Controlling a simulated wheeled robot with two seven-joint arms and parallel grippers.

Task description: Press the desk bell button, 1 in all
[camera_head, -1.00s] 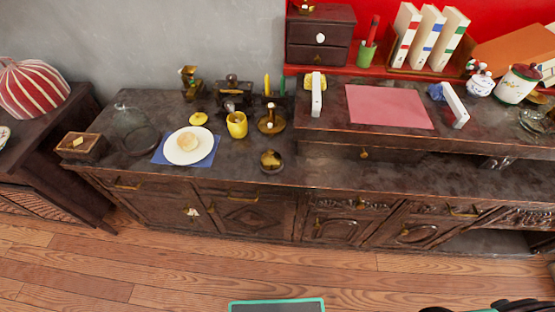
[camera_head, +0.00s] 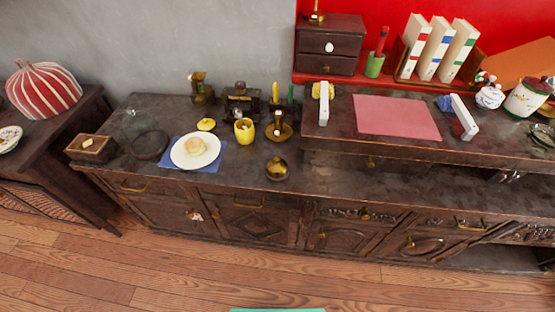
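A small round brass desk bell (camera_head: 277,168) sits on the dark wooden cabinet top, near its front edge and right of the white plate. Its top button is small and hard to make out at this size. Nothing touches the bell. Neither of my grippers shows in the head view.
Around the bell stand a plate (camera_head: 196,148) with a bun on a blue napkin, a yellow mug (camera_head: 244,130), a brass candle holder (camera_head: 279,131) and a small wooden box (camera_head: 91,148). A raised shelf with a pink sheet (camera_head: 396,117) is at right. The wooden floor (camera_head: 160,265) in front is clear.

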